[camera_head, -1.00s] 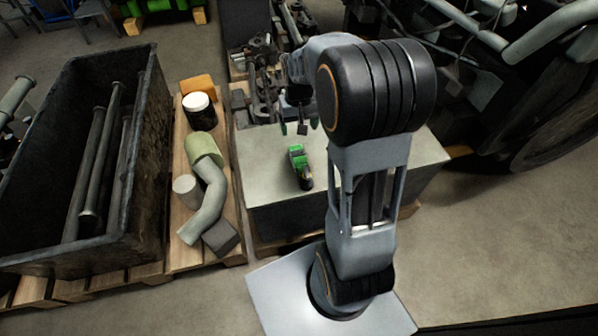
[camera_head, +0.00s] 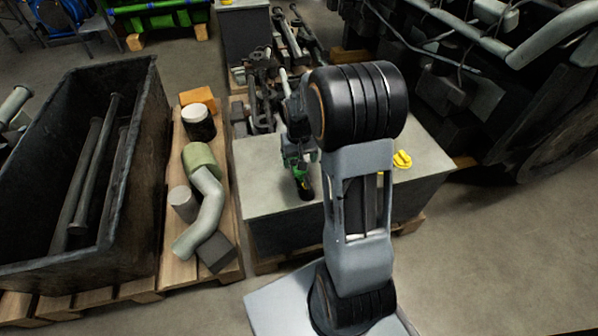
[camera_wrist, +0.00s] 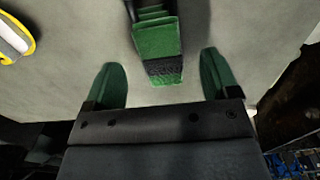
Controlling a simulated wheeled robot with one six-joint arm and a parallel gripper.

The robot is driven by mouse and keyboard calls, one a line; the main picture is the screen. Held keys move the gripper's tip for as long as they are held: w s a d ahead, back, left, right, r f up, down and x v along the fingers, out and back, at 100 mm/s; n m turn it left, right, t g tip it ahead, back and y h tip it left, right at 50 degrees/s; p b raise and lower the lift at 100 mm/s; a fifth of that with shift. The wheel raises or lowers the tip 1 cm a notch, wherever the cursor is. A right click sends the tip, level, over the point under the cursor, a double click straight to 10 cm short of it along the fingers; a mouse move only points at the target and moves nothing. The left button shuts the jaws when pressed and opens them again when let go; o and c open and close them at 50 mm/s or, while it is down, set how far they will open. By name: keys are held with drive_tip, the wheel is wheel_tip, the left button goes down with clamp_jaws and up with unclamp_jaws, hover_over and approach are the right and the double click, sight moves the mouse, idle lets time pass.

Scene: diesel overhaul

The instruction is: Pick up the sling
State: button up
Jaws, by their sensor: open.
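The sling looks like a folded green bundle with a dark band, lying on the grey block top; I see it in the head view (camera_head: 301,173) and in the wrist view (camera_wrist: 156,38). My gripper (camera_wrist: 161,66) is open, its two green fingers spread either side of the sling's near end. There are gaps on both sides, and I see no contact. In the head view my gripper (camera_head: 298,148) is low over the block at the sling, partly hidden by my arm. The height left between fingers and sling is hard to tell.
A yellow item (camera_head: 402,159) lies right of my arm on the grey block (camera_head: 268,205). Metal parts (camera_head: 262,90) crowd behind. A pallet with a bent pipe (camera_head: 206,212) and a dark bin (camera_head: 122,215) stand left. A large engine (camera_head: 500,90) stands right.

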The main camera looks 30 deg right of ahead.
wheel_tip(320, 180, down, 4)
drive_tip(key=shift+f+b, duration=0.1)
drive_tip(key=shift+b, duration=0.75)
drive_tip(key=c, duration=1.2)
